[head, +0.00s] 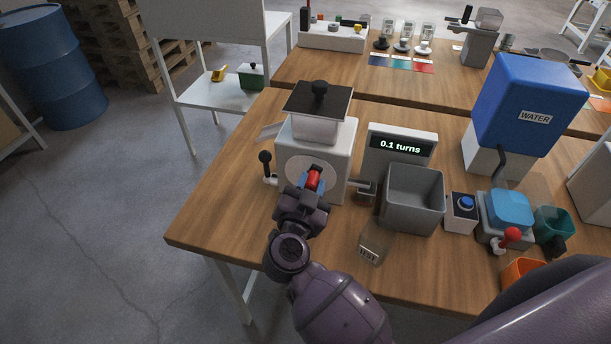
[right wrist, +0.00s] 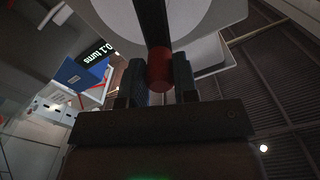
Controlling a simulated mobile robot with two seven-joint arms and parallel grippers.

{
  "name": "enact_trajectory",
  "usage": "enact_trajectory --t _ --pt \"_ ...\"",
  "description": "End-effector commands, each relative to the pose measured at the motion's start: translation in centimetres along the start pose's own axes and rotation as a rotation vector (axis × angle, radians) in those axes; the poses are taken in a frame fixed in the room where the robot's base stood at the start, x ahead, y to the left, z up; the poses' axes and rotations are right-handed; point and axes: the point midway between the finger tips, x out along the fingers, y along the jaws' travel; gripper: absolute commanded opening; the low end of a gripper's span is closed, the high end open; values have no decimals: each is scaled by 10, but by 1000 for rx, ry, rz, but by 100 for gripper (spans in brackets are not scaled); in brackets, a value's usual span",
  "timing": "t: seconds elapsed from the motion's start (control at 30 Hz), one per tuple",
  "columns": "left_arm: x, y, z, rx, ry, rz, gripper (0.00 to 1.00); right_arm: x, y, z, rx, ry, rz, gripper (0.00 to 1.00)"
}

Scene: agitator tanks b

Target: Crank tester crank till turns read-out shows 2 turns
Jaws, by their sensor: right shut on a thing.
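The tester (head: 321,139) is a white box with a black top plate, standing on the wooden table. Its round light disc (head: 298,170) faces me, with the crank in front. My right gripper (head: 312,183) is shut on the red crank handle (head: 315,177). In the right wrist view the red handle (right wrist: 160,70) sits between the two dark fingers, with the black crank arm (right wrist: 152,22) running upward from it. The turns read-out (head: 400,146) shows 0.1 turns; it also shows in the right wrist view (right wrist: 97,50). My left gripper is not in view.
A grey bin (head: 412,199) and a small glass labelled TEST (head: 372,245) stand right of my gripper. A black-knobbed lever (head: 266,165) is at the tester's left. A blue water tank (head: 528,98) and a blue-button box (head: 462,210) stand further right. The table's front left is clear.

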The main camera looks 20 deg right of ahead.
Motion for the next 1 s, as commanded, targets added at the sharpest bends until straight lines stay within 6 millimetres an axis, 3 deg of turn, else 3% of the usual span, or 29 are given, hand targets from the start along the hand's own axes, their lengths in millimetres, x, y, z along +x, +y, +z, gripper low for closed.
enact_trajectory --t 0.47,0.8,1.0 --pt "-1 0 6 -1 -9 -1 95 -1 5 2 89 -4 1 4" --pt "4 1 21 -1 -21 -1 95 -1 21 9 408 -6 2 4" --pt "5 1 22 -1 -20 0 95 -1 24 8 482 -5 1 4"
